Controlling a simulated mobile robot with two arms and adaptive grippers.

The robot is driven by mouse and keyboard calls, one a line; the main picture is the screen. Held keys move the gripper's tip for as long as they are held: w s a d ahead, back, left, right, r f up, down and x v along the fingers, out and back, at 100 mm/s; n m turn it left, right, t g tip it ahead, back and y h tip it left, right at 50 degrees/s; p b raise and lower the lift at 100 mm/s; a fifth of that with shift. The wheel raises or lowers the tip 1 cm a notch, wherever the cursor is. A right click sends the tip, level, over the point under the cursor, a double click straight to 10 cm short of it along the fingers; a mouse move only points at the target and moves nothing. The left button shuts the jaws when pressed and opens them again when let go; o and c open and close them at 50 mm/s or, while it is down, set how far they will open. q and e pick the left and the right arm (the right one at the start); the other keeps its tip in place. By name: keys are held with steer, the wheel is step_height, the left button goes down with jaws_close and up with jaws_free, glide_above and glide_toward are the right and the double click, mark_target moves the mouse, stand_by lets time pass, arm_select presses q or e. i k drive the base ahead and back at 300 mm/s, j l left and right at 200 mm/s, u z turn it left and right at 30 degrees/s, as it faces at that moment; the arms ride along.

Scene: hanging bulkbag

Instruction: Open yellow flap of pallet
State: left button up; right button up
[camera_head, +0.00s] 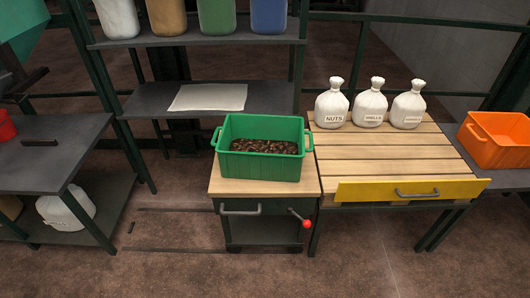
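The yellow flap (362,192) is a long panel with a grey bar handle (417,193), on the front edge of the slatted wooden pallet (390,158) at the right. Its broad face shows toward me, and its right end reaches past the pallet's edge. Three white sacks (369,108) stand upright along the pallet's back; one label reads NUTS. Neither of my grippers is in view, and nothing touches the flap or its handle.
A green crate of brown pieces (258,167) stands on a wooden-topped cart (230,187) left of the pallet. The cart has a grey handle and a red-knobbed lever (306,223). An orange crate (498,152) is at the right. The floor in front is clear.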

mark_target(447, 189)
steer(key=z, duration=1.3)
